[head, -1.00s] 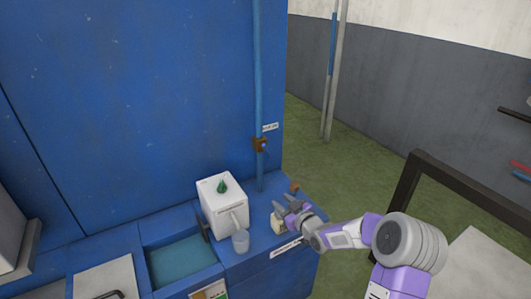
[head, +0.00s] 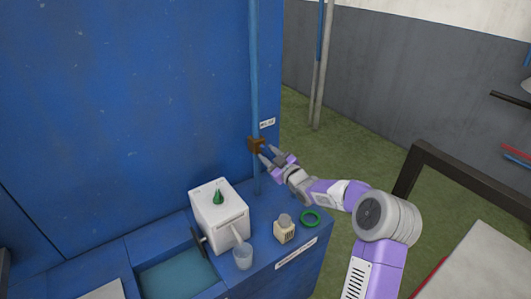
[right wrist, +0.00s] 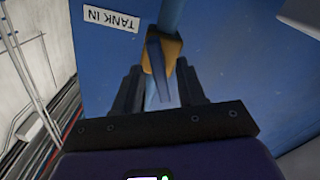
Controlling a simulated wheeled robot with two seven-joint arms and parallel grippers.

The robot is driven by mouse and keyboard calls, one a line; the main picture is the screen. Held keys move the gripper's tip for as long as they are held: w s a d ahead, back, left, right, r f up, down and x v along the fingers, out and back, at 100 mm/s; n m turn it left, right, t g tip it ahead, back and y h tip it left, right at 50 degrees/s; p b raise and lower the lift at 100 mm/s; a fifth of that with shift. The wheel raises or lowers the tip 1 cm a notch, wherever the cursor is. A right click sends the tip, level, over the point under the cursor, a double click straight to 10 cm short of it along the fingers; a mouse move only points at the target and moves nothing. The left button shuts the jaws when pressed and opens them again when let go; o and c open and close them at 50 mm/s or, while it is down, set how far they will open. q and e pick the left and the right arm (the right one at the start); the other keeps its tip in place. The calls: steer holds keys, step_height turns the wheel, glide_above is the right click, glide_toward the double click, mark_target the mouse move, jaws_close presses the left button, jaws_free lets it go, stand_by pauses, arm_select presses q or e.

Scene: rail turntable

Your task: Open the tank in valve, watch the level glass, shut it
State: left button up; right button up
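The tank in valve is a brass-brown fitting (head: 256,145) on a vertical blue pipe (head: 254,60) against a blue wall. A white "TANK IN" label (head: 267,123) is beside it and also shows in the right wrist view (right wrist: 111,20). In that view the orange-brown valve body (right wrist: 173,48) carries a blue lever (right wrist: 159,67). My right gripper (head: 266,156) is at the valve. Its fingers (right wrist: 158,88) are apart, with the lever appearing between them; I cannot tell whether they touch it. I cannot pick out the level glass for certain. My left gripper is out of view.
Below the valve, a counter (head: 285,262) holds a white box with a green cone (head: 219,217), a clear cup (head: 243,258), a cream bottle (head: 285,232) and a green ring (head: 310,219). A sunken basin (head: 180,278) lies left. A dark frame (head: 470,173) stands right.

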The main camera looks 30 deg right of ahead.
steer(key=shift+w, duration=1)
jaws_close()
steer(key=m+p, duration=0.1)
steer(key=m, duration=0.2)
steer(key=shift+r, duration=0.1)
steer(key=shift+m+p, duration=0.3)
steer(key=shift+m, duration=0.9)
jaws_free()
